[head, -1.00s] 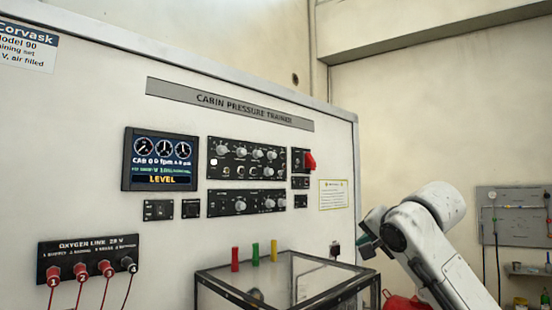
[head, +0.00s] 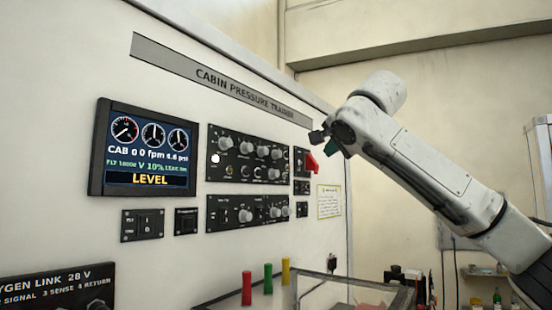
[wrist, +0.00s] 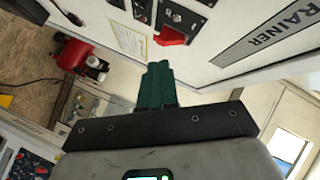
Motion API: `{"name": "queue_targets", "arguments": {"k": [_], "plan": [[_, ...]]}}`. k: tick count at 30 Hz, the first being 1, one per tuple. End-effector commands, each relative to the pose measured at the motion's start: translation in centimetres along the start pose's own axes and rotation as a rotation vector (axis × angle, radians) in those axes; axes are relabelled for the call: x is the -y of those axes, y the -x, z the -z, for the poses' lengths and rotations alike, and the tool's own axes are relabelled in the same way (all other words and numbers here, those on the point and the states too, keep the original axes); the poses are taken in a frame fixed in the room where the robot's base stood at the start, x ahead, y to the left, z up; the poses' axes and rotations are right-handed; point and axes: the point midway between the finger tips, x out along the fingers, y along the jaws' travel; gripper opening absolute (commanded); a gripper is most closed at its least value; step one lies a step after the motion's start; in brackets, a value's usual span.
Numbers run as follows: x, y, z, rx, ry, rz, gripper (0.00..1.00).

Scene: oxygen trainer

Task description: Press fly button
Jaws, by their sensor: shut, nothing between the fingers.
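The cabin pressure trainer panel (head: 64,100) stands upright at left and centre of the head view. Its labels are too small to tell which control is the fly button. A bright white round spot (head: 215,158) shows at the left of the upper control panel (head: 247,176). A small switch panel (head: 142,225) and a small square panel (head: 186,221) sit under the display (head: 150,148), which reads LEVEL. My gripper (head: 330,149) is raised in front of the panel's right side. In the wrist view its green fingers (wrist: 158,72) are shut and empty, apart from the panel.
A red switch guard (head: 311,162) is near my gripper in the head view; it also shows in the wrist view (wrist: 172,36). Red, green and yellow pegs (head: 268,278) stand below, by a clear-sided box (head: 375,293). Space before the display looks clear.

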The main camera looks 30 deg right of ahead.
Motion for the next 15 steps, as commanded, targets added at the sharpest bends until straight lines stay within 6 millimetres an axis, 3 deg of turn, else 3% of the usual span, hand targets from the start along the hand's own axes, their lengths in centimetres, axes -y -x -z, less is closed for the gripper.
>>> {"name": "queue_targets", "arguments": {"k": [15], "plan": [[0.94,-0.93,-0.64,0.002,0.003,-0.001,0.0]]}}
